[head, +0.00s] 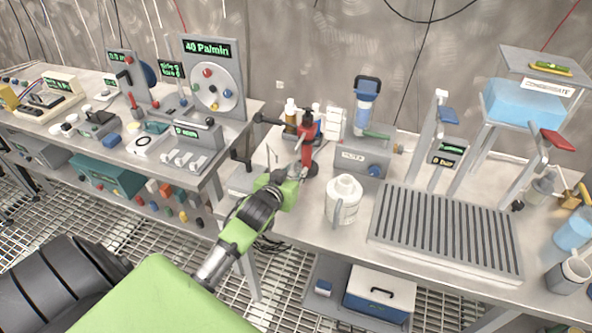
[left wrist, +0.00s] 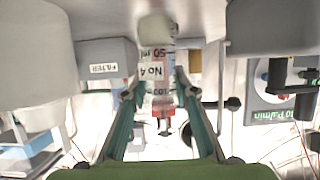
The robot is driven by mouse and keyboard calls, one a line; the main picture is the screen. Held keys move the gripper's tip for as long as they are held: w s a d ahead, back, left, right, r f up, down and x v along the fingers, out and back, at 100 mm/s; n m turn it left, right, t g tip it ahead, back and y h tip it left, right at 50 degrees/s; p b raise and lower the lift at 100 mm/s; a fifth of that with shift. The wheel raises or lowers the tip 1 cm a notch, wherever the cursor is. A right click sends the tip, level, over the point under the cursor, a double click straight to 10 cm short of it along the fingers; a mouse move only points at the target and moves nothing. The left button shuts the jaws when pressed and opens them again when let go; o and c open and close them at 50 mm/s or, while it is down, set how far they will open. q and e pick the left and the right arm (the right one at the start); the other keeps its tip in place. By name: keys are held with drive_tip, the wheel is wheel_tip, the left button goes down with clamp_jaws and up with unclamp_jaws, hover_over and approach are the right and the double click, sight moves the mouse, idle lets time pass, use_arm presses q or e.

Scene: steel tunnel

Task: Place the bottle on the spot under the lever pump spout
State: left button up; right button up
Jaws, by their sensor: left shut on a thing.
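My left gripper (head: 293,172) is shut on a small clear bottle with a white "No 4" label (left wrist: 153,72). In the left wrist view, which looks upside down, the bottle is between the two fingers of the gripper (left wrist: 160,85). In the head view the gripper mostly hides the bottle. A red upright device with a black top (head: 306,148) stands right at the fingertips; it looks like the lever pump, and red and black parts also show beyond the bottle in the left wrist view (left wrist: 164,110). I cannot tell whether the bottle touches the bench. My right gripper is out of view.
A white jug (head: 343,202) stands close right of the gripper. Behind are the grey filter box (head: 362,160) and small brown bottles (head: 290,115). A slatted drain tray (head: 445,235) lies farther right. A gauge panel (head: 213,75) stands on the left bench.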

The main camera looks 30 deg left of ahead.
use_arm(q)
drive_tip(key=shift+x, duration=1.1)
drive_tip(key=shift+f, duration=0.45)
drive_tip(key=shift+s+r, duration=0.1)
drive_tip(key=o, duration=1.1)
drive_tip(key=v, duration=1.2)
